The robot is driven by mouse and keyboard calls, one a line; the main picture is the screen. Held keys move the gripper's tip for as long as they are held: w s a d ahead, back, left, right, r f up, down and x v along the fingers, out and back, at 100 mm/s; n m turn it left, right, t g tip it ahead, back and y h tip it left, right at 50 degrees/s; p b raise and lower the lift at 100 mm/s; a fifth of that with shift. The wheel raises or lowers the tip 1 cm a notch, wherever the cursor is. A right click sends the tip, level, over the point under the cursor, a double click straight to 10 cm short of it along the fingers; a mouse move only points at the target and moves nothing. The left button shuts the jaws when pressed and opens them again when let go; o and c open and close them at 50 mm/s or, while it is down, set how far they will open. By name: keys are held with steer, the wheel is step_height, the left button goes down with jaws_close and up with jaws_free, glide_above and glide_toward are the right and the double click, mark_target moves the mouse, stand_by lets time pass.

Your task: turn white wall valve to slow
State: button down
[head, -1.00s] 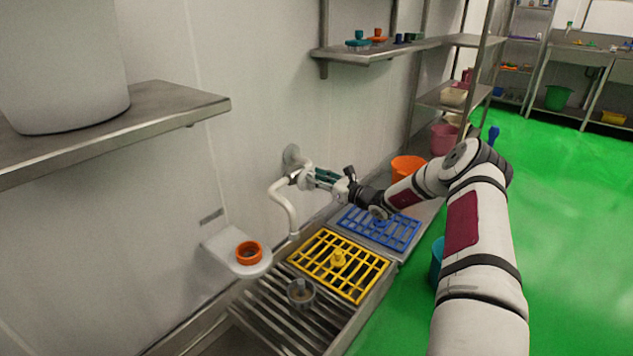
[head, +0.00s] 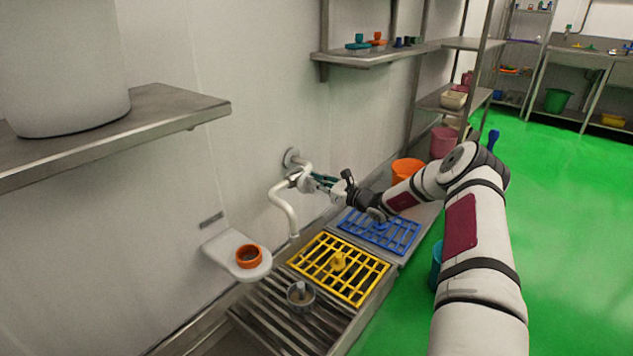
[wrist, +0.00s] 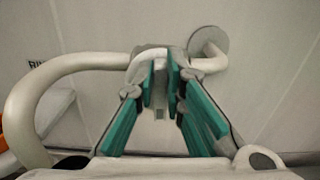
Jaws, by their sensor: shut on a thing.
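The white wall valve (head: 306,173) sits on the wall left of centre in the head view, with a round wall flange and a curved spout (head: 289,212) hanging down. In the wrist view its white pipe (wrist: 90,62) runs across the top and bends down at the left, with the flange (wrist: 208,40) at the upper right. My gripper (head: 316,182), with teal finger pads, is at the valve's front. In the wrist view its fingertips (wrist: 161,80) are closed on the valve's handle, which the fingers mostly hide. I cannot read which setting the valve is at.
Below are a yellow grid (head: 314,269), a blue grid (head: 397,236) and a metal rack (head: 271,310). A wall bracket (head: 222,257) holds an orange ring (head: 249,256). A steel shelf (head: 170,110) juts out at the left. An orange bucket (head: 407,169) stands beyond. Green floor is open at right.

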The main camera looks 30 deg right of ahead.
steer(key=shift+s+a+f+n+p, duration=0.1)
steer(key=shift+a+n+p, duration=0.15)
steer(key=shift+n, duration=0.95)
steer(key=shift+s+a+f+n+p, duration=0.1)
steer(key=shift+a+n, duration=0.2)
steer(key=shift+n, duration=0.9)
steer(key=c, duration=1.7)
jaws_free()
steer(key=shift+o, duration=0.2)
steer(key=v, duration=1.2)
